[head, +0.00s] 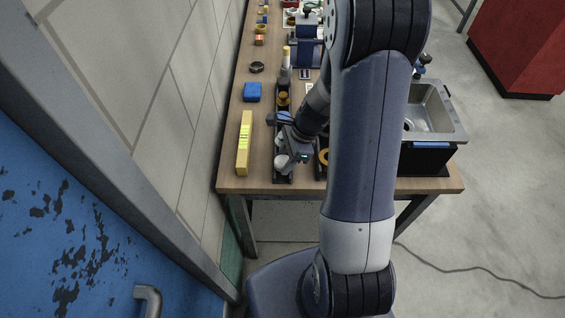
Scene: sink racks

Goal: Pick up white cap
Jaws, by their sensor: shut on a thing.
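My gripper (284,148) is low over the near left part of the wooden table, at a black rack. A small white thing, which looks like the white cap (283,163), shows right at its fingertips. The gripper is shut on it. The fingers and wrist hide part of the cap, and I cannot tell whether it is clear of the rack (283,180).
A long yellow box (244,145) and a blue block (252,92) lie left of the gripper. A dark bottle (285,72) stands behind it. A metal sink (430,110) is at the right. The wall runs along the table's left edge.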

